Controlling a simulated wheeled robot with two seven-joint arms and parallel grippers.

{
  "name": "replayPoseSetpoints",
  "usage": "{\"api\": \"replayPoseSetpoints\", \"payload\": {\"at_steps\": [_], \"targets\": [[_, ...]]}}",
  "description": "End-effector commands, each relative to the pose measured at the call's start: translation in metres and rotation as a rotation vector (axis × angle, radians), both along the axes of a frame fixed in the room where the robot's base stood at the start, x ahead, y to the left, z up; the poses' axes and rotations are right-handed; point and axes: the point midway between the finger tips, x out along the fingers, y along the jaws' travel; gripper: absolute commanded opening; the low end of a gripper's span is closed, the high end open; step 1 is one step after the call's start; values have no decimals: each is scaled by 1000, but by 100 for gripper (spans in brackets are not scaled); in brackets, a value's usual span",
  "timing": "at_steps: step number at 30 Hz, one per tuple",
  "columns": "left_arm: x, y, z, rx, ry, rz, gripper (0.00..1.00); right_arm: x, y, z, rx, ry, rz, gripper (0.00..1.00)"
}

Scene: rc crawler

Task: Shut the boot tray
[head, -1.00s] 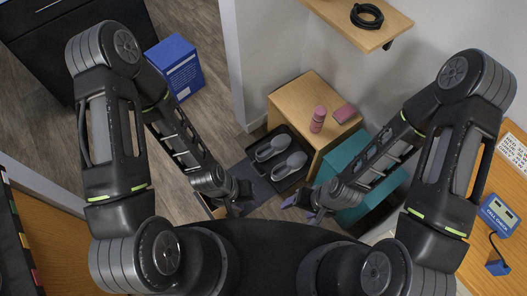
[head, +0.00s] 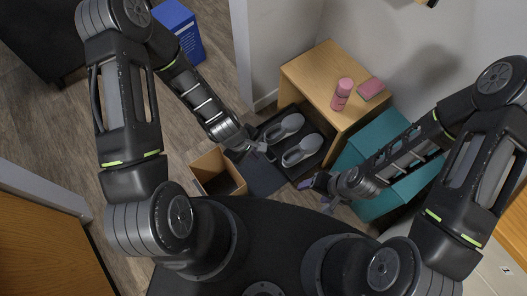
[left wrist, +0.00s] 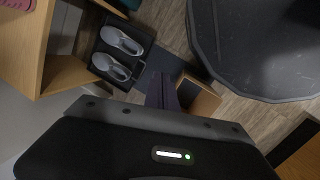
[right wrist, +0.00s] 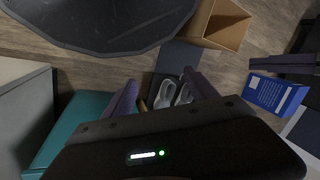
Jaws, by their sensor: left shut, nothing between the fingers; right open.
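The boot tray (head: 310,126) is a low black tray holding two grey shoes (head: 285,127). It sticks out at floor level from the wooden cabinet (head: 318,76). The tray also shows in the left wrist view (left wrist: 148,38), with its shoes. My left gripper (head: 268,152) is shut and empty, close to the tray's front edge in the head view; I cannot tell if it touches. My right gripper (head: 318,191) is open and empty, just below the tray's near right corner. In the right wrist view, shoes show between its fingers (right wrist: 160,92).
A dark flat panel (head: 262,176) lies in front of the tray, beside an open cardboard box (head: 216,172). A teal cabinet (head: 395,178) stands right of the tray. A pink bottle (head: 342,93) and pink block (head: 372,90) top the wooden cabinet. A blue box (head: 181,30) stands farther back.

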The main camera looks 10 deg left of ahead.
Motion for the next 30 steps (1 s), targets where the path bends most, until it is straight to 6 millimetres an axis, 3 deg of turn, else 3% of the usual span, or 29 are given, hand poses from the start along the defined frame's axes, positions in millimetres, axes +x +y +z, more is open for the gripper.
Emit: {"api": "replayPoseSetpoints", "payload": {"at_steps": [1, 9, 15, 21, 30], "targets": [[10, 6, -44, -8, 12, 94, 0, 2, -1, -46, -2, -4, -4, 67], [59, 33, -145, -94, 94, 644, 0, 10, -4, -160, -6, -23, -16, 67], [93, 52, -205, -188, 148, 1017, 0, 16, -7, -234, -9, -38, -25, 67], [112, 63, -228, -258, 182, 1229, 0, 20, -8, -266, -11, -47, -29, 67], [116, 65, -226, -271, 190, 1270, 0, 21, -8, -265, -11, -49, -30, 67]]}}
